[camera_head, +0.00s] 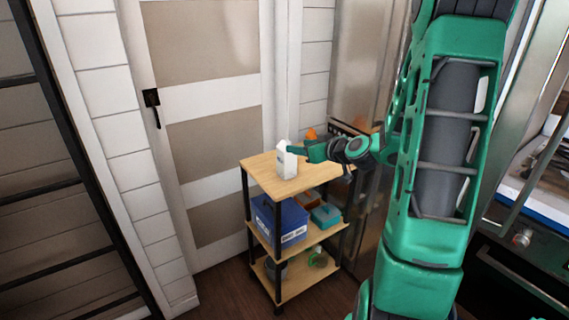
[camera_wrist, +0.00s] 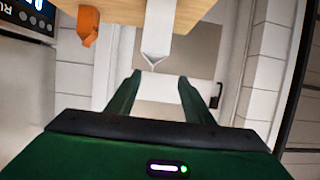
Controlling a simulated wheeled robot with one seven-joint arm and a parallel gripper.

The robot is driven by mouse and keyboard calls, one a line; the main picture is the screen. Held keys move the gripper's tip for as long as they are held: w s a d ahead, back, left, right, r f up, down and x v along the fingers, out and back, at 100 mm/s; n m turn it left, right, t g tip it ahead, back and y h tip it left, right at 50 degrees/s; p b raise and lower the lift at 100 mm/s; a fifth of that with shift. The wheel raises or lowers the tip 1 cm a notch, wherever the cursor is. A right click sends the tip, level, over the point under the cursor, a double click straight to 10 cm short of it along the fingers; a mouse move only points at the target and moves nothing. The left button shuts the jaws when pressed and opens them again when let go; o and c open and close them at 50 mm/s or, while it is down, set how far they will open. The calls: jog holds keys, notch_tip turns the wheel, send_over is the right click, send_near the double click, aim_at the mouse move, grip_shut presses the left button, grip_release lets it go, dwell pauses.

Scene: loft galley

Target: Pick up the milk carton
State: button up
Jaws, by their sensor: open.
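The white milk carton (camera_head: 287,162) stands upright on the wooden top shelf (camera_head: 262,165) of a small cart. My gripper (camera_head: 292,150) reaches in from the right, close beside the carton's upper part. In the wrist view, the carton (camera_wrist: 157,35) with its folded top appears ahead of the open fingers (camera_wrist: 160,80), roughly in line with the gap between them. The fingers are apart with nothing held. In the head view I cannot tell whether a finger touches the carton.
An orange object (camera_head: 310,134) sits at the back of the top shelf; it also shows in the wrist view (camera_wrist: 88,25). A door (camera_head: 205,100) stands behind the cart. An appliance (camera_head: 510,270) is at right.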

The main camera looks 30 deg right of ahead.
aim_at(286, 141)
jog(key=shift+t, duration=0.3)
jog(key=shift+d+x, duration=0.25)
jog(key=shift+x, duration=1.6)
jog(key=shift+d+x, duration=0.2)
jog(key=shift+x, duration=1.65)
jog(key=shift+d+x, duration=0.25)
jog(key=shift+x, duration=1.6)
jog(key=shift+r, duration=0.1)
jog(key=shift+c, duration=0.6)
